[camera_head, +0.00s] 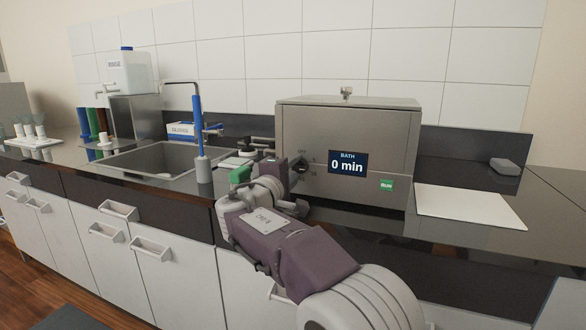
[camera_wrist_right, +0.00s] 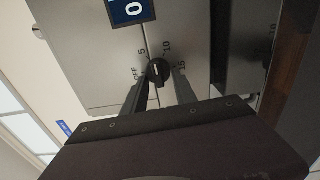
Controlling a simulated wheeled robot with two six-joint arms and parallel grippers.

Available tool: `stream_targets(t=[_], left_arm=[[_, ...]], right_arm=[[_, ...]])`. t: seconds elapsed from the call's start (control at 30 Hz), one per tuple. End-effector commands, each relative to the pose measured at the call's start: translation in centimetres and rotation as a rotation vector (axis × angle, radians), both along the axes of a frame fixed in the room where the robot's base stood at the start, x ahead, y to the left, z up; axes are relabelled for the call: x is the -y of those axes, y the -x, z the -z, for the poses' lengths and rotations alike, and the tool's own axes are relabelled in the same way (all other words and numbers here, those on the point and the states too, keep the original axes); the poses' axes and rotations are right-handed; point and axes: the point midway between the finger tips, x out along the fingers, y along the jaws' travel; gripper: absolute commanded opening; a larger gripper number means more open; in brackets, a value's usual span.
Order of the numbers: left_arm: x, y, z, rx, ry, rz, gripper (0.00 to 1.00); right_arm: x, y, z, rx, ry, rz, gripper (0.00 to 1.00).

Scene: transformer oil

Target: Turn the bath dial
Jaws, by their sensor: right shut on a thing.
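The bath (camera_head: 345,125) is a grey metal box with a lid and knob on the counter. Its display (camera_head: 347,162) reads "BATH 0 min". The black bath dial (camera_wrist_right: 158,72) shows in the right wrist view, with OFF, 5, 10 and 15 marked around it. My right gripper (camera_wrist_right: 160,88) has one finger on each side of the dial and is shut on it. My left gripper is not in view.
A green RUN button (camera_head: 386,185) is right of the display. A white sheet (camera_head: 468,207) and a grey block (camera_head: 504,166) lie to the right. Left are a sink (camera_head: 165,160), a blue-handled tool (camera_head: 197,120), a gloves box (camera_head: 181,131) and a rinse container (camera_head: 128,72).

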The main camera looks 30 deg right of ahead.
Motion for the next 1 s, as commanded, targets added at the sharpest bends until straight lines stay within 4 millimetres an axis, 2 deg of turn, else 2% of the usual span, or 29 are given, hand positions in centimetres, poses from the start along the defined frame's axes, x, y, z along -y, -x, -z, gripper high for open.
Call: stream_targets(t=[0.57, 1.0], left_arm=[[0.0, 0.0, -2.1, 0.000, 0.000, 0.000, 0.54], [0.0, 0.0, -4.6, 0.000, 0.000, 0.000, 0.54]], right_arm=[[0.1, 0.1, 0.5, -0.419, 0.353, -0.001, 0.00], [0.3, 0.4, 0.7, -0.738, 0.625, -0.001, 0.00]])
